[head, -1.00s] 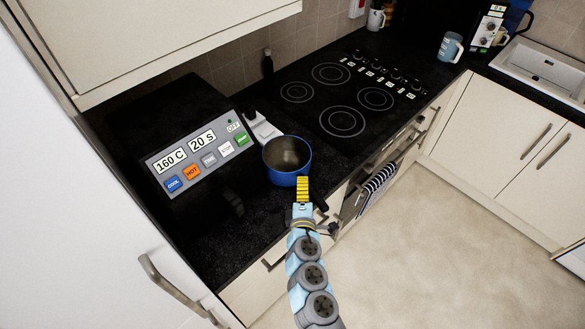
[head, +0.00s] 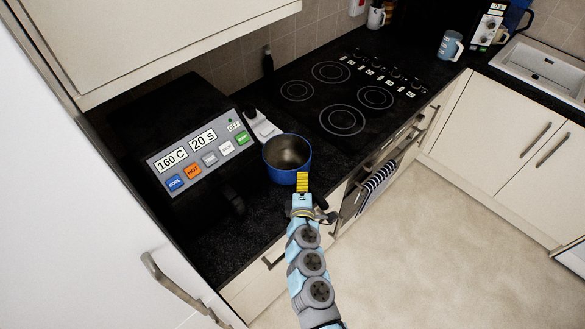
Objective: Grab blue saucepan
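The blue saucepan (head: 272,168) stands upright on the black countertop, between the control panel and the hob. My gripper (head: 302,183) reaches up from the bottom of the picture at the pan's near side. Its yellow tip overlaps the pan's lower right edge in the picture. Whether it touches the pan is unclear. The fingers are seen from behind, so their opening is hidden.
A device with a control panel (head: 203,152) reading 160 C and 20 S stands left of the pan. A white object (head: 262,127) lies just behind the pan. The hob (head: 342,120) is bare. A mug (head: 450,46) stands farther right.

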